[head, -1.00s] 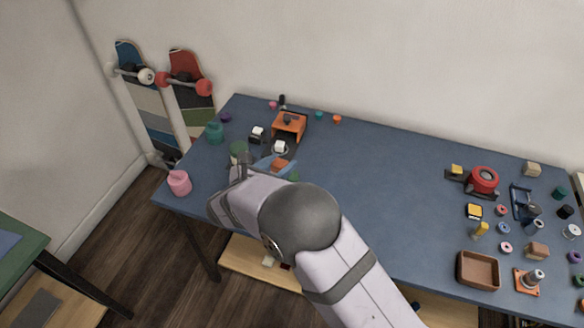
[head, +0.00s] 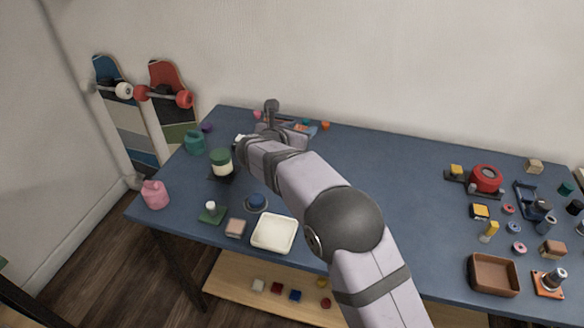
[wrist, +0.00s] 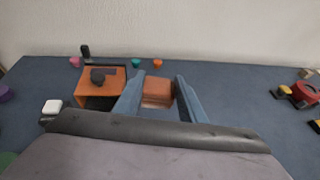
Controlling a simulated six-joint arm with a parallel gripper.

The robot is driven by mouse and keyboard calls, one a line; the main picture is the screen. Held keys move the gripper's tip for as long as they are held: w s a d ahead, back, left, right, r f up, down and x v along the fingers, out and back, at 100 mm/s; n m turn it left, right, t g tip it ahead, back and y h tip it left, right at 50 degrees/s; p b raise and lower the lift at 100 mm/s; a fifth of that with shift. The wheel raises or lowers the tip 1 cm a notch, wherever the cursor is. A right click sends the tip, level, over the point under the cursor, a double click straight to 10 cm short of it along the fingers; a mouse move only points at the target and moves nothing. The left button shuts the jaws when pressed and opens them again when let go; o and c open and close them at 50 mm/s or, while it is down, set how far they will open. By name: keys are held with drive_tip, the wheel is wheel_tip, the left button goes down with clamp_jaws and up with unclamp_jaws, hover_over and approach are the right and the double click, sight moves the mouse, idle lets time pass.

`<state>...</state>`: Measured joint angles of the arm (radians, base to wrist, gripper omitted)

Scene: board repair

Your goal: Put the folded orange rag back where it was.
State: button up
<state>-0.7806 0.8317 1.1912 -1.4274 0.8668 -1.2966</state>
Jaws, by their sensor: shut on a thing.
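The folded orange rag (wrist: 157,92) is a small orange-brown block in the wrist view. It sits between the two blue fingers of my gripper (wrist: 158,88), which is shut on it. In the wrist view the rag is just right of an orange boxy tool (wrist: 100,88) with a dark knob. The wrist view does not make clear whether the rag touches the table. In the head view my gripper is at the back left of the blue table (head: 390,190). There my arm hides most of the orange tool, and I cannot make out the rag.
A white tray (head: 274,233) lies near the front edge. A brown tray (head: 493,276) and several small parts fill the right end. The table's middle is clear.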

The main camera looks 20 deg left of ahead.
drive_tip(key=shift+a+n+y, duration=0.5)
drive_tip(key=shift+a, duration=0.15)
drive_tip(key=shift+a+f+n+y, duration=0.25)
drive_tip(key=shift+a+n+y, duration=0.25)
drive_tip(key=shift+a+y, duration=0.2)
drive_tip(key=shift+f+b, duration=0.5)
drive_tip(key=shift+f, duration=4.5)
drive_tip(key=shift+f, duration=0.15)
drive_tip(key=o, duration=1)
drive_tip(key=shift+o, duration=0.2)
drive_tip(key=shift+r, duration=0.2)
drive_tip(key=b+v, duration=0.1)
drive_tip(key=v, duration=1.1)
drive_tip(key=shift+s+d+f, duration=0.1)
drive_tip(key=shift+f, duration=0.05)
